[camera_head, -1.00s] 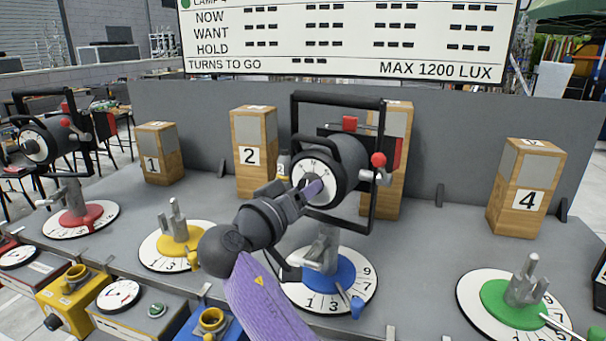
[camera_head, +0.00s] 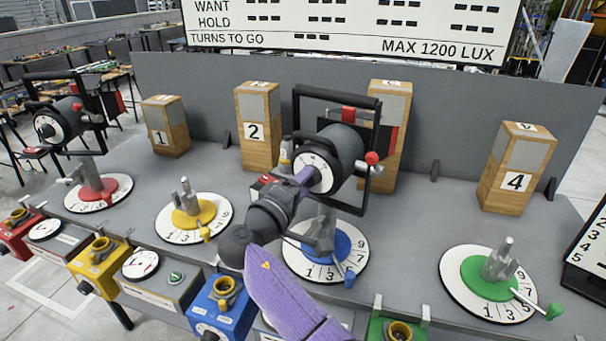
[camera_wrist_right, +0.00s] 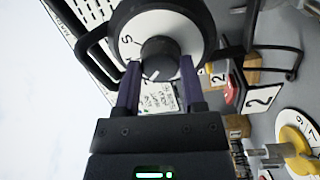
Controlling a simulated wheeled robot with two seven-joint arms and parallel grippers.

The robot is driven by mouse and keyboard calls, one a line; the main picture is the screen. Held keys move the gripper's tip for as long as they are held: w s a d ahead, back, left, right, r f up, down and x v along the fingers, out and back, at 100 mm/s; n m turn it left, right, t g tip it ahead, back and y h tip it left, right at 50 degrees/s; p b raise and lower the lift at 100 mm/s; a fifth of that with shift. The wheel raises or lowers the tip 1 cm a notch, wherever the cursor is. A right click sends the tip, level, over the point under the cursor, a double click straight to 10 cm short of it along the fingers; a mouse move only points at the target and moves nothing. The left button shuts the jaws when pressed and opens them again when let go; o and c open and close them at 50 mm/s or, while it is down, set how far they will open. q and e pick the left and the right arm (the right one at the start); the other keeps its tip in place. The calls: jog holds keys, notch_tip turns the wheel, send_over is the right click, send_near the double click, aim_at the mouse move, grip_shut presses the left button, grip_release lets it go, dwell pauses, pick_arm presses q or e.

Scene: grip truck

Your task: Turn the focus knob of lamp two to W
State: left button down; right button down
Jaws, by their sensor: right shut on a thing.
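A black lamp (camera_head: 342,148) with a white focus dial (camera_head: 320,180) stands in a square yoke on the blue-marked turntable (camera_head: 346,262). My right gripper (camera_head: 308,176) reaches it from the front. In the right wrist view its two purple fingers (camera_wrist_right: 159,75) are shut on the dark focus knob (camera_wrist_right: 158,57), one on each side. An S shows on the dial's left side there; no W can be made out. The knob is mostly hidden in the head view. My left gripper is out of view.
Another lamp (camera_head: 58,122) stands on the red-marked turntable (camera_head: 110,203). The yellow (camera_head: 166,233) and green (camera_head: 450,290) turntables hold empty stands. Numbered wooden blocks, such as block 4 (camera_head: 517,172), stand behind. Coloured control boxes line the front edge, including a blue one (camera_head: 236,318).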

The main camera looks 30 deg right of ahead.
jog(key=shift+n+p, duration=0.35)
jog(key=shift+n, duration=0.15)
jog(key=shift+c, duration=0.8)
grip_release()
jog(key=shift+a, duration=0.1)
jog(key=v, duration=0.9)
jog(key=shift+s+a, duration=0.25)
jog(key=shift+a, duration=0.05)
jog(key=shift+f, duration=0.1)
